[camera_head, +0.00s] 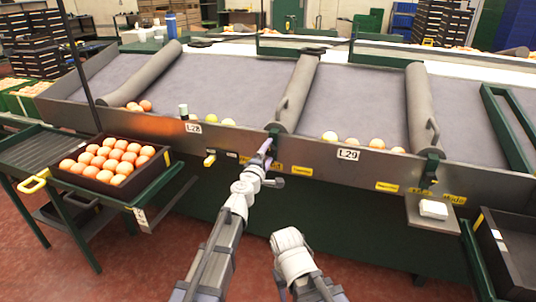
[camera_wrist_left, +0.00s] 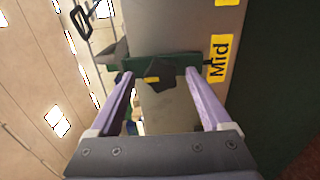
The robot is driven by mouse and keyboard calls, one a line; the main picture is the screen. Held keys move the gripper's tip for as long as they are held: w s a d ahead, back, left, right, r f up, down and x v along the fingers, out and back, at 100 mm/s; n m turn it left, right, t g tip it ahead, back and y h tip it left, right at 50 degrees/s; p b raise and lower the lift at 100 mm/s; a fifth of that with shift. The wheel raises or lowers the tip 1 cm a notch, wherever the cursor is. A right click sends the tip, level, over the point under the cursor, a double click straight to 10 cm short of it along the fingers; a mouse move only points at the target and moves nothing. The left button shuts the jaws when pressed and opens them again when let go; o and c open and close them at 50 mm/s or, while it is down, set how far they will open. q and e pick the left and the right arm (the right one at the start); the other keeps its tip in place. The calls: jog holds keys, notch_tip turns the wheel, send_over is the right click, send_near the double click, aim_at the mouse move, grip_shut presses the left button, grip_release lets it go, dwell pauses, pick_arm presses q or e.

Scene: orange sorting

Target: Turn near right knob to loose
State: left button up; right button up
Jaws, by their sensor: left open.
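My left gripper (camera_head: 268,160) reaches the front panel of the sorting table, below the middle padded divider. In the left wrist view its two purple fingers (camera_wrist_left: 160,82) are open. A black knob (camera_wrist_left: 160,74) with a small yellow mark lies between the fingertips, with visible gaps on both sides. The knob sits by a green bracket (camera_wrist_left: 189,61). A yellow label reading "Mid" (camera_wrist_left: 217,60) is right of the fingers. In the head view the gripper hides the knob. My right gripper is out of view; only part of that arm shows.
A dark crate of oranges (camera_head: 69,178) stands on a side rack at left. Several fruits lie along the table's front lip near the L28 (camera_head: 193,128) and L29 (camera_head: 348,154) labels. A white box (camera_head: 433,209) sits on a small shelf at right.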

pick_arm(q)
jog(key=shift+s, duration=0.1)
jog(key=v, duration=0.7)
jog(key=shift+s, duration=0.25)
jog(key=shift+a, duration=0.1)
